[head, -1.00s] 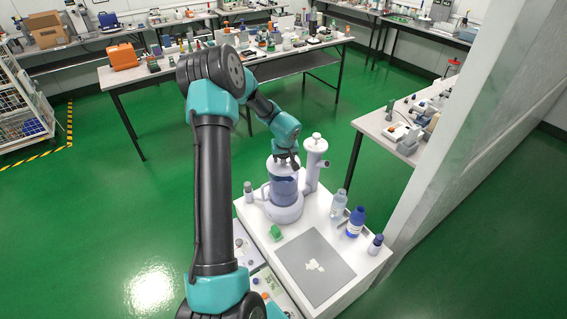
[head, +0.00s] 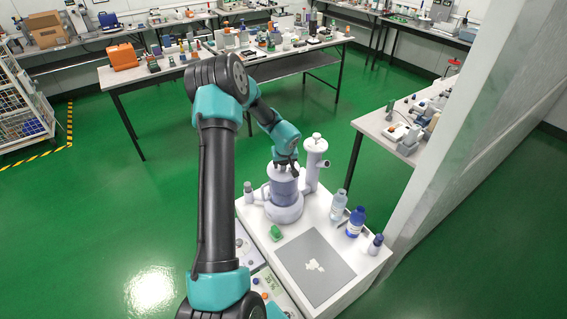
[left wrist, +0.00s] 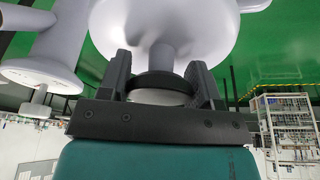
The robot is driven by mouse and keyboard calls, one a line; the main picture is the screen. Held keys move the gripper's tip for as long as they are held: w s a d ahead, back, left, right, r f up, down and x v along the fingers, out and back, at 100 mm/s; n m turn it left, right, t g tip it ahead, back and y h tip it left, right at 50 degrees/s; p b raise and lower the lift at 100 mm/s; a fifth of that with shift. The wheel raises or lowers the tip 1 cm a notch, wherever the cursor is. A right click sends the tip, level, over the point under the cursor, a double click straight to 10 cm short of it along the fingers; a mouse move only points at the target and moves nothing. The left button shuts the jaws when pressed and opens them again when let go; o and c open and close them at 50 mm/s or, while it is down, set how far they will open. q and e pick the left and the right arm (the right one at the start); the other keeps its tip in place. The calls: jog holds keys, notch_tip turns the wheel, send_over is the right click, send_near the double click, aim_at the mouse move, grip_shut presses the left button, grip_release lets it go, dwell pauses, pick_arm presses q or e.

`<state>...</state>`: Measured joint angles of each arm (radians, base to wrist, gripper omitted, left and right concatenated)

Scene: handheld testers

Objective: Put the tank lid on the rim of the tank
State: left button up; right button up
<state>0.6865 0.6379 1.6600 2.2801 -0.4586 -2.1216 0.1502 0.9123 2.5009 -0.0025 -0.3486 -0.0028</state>
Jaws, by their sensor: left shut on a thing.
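In the left wrist view the left gripper (left wrist: 160,75) is shut on the knob of the tank lid, a wide pale disc (left wrist: 165,28). In the head view the lid (head: 277,175) is at the top of the tank, partly hidden by the gripper. I cannot tell whether it touches the rim. My right gripper is out of view.
A pale column (head: 315,165) stands close to the tank's right. A wall edge rises at the right.

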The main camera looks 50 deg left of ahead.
aim_at(285, 174)
pick_arm(q)
jog(key=shift+f, duration=0.55)
jog(key=o, duration=0.9)
jog(key=shift+o, duration=0.2)
jog(key=shift+r, duration=0.1)
jog(key=shift+r, duration=0.55)
jog(key=v, duration=1.2)
jog(key=shift+d+f, duration=0.1)
